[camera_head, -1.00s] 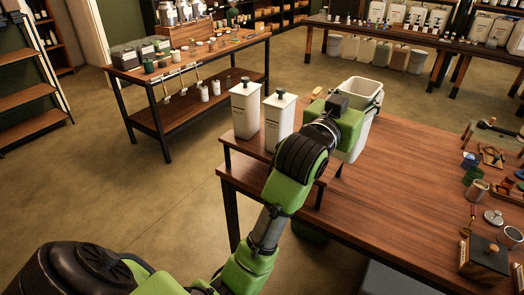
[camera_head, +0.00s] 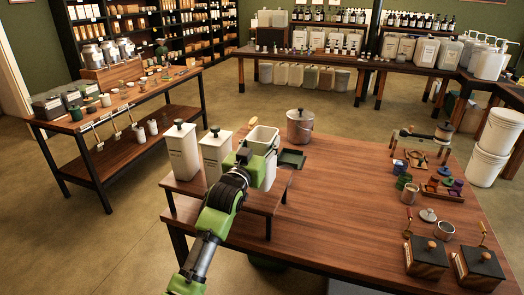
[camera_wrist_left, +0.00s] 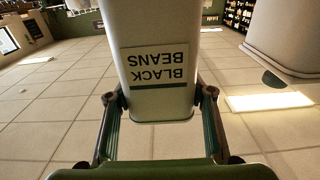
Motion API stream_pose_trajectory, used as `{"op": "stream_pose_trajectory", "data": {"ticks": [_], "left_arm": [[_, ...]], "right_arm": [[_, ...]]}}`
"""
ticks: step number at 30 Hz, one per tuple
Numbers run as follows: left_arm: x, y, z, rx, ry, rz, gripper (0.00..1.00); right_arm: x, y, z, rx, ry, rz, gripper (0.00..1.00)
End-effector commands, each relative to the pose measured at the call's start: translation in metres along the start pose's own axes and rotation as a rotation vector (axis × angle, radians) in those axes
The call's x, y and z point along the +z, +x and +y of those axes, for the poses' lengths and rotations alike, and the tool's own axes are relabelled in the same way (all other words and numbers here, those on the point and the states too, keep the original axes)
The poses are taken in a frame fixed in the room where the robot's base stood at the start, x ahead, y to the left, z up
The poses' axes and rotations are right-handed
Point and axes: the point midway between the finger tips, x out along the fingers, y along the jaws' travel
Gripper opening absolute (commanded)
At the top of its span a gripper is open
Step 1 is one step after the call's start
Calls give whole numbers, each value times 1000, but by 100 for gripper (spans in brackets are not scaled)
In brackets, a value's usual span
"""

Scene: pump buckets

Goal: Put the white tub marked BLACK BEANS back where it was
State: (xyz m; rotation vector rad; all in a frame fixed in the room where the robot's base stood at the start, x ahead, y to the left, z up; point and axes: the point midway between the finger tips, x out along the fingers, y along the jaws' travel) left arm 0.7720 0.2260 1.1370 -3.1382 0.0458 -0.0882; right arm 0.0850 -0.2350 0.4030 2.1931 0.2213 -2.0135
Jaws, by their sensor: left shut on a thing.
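The white tub marked BLACK BEANS (camera_head: 270,174) is upright and open at the top. It is at the right end of a low wooden riser (camera_head: 250,198) on the table. My left gripper (camera_head: 250,160) is shut on it from the near side. In the left wrist view the tub (camera_wrist_left: 158,35) sits between both fingers, its label upside down in the picture. I cannot tell whether its base touches the riser. My right gripper is not in view.
Two lidded white tubs (camera_head: 183,152) (camera_head: 215,156) stand on the riser to the left. A dark square tray (camera_head: 291,159) and a metal pot (camera_head: 300,127) are to the right. Grinders and small cups fill the table's right side. The table's middle is clear.

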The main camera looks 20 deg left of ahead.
Motion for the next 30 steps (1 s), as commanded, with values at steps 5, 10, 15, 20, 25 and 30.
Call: {"op": "stream_pose_trajectory", "data": {"ticks": [5, 10, 15, 20, 25, 30], "left_arm": [[9, 8, -2, 1, 0, 3, 0], [31, 10, -3, 1, 0, -1, 0], [43, 9, -3, 2, 0, 5, 0], [43, 9, -3, 2, 0, 5, 0], [48, 9, -3, 2, 0, 4, 0], [48, 9, -3, 2, 0, 0, 66]], "right_arm": [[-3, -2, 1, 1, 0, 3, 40], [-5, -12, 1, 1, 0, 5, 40], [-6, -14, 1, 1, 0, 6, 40], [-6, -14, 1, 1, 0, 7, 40], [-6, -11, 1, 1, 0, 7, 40], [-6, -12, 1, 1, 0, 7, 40]]}}
